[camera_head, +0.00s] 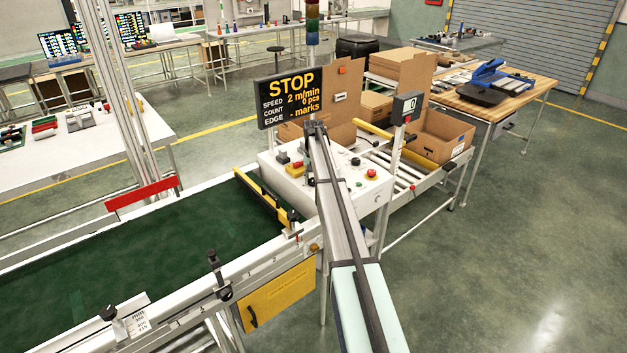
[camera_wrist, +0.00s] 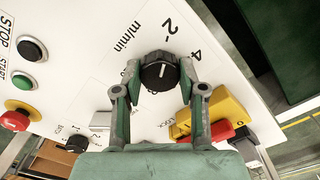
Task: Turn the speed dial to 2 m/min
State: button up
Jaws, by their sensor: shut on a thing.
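The speed dial (camera_wrist: 159,71) is a round black knob with a white pointer line on the white control panel (camera_wrist: 95,52). My gripper (camera_wrist: 162,77) is shut on it in the wrist view, with one finger on each side. The printed "2" and "4" show above and to the right of the dial, and "m/min" shows to its upper left. Exactly which mark the pointer meets is hard to tell. In the head view my arm hides the dial. The display (camera_head: 290,97) there reads STOP, speed 2 m/min, count 0 pcs.
The wrist view shows a black stop button (camera_wrist: 32,48), a green start button (camera_wrist: 23,81), a red emergency button (camera_wrist: 15,117) and a yellow-and-red lockable switch (camera_wrist: 215,118) close to my right finger. The green conveyor belt (camera_head: 130,250) lies left of the control box.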

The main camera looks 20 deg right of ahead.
jog(key=shift+s+f, duration=0.1)
jog(key=o, duration=1.1)
jog(key=shift+o, duration=0.2)
notch_tip(320, 180, up, 12)
